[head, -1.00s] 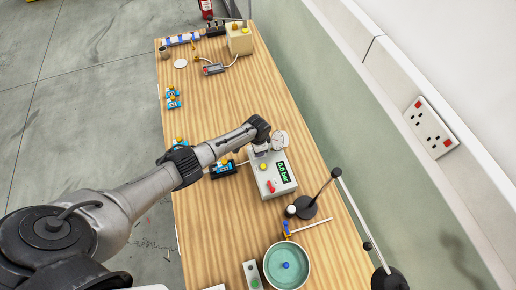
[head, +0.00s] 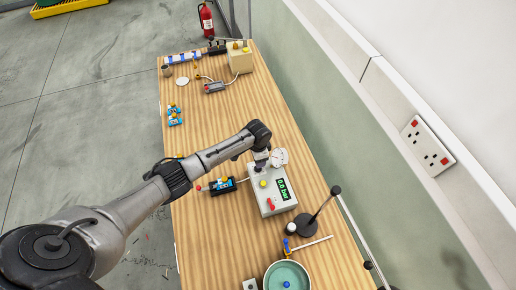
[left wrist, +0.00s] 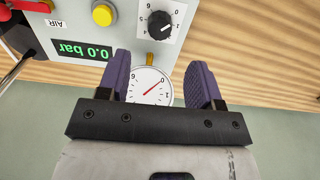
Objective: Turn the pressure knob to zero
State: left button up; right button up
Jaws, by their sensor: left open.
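The pressure box (head: 277,207) is a pale grey box on the wooden table, with a green-on-black display (head: 284,189) reading 0.0 bar. In the left wrist view the black pressure knob (left wrist: 160,25) sits on its face inside a numbered dial, seen upside down. The round white gauge (left wrist: 150,86) has a red needle and lies beyond the box edge. My left gripper (left wrist: 165,75) is open, its purple fingers on either side of the gauge in that view, apart from the knob. In the head view the left gripper (head: 262,158) is over the box's far end. My right gripper is not in view.
A yellow button (left wrist: 103,13) and a red lever (head: 271,204) are on the box. A small blue-and-black device (head: 222,186) lies left of it. A black stand (head: 305,224) and a teal bowl (head: 287,275) are nearer. The table's middle beyond the box is fairly clear.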

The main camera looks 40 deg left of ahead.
pick_arm(q)
notch_tip(320, 180, up, 6)
dwell(0.4)
jog(key=shift+r, duration=0.1)
dwell(0.5)
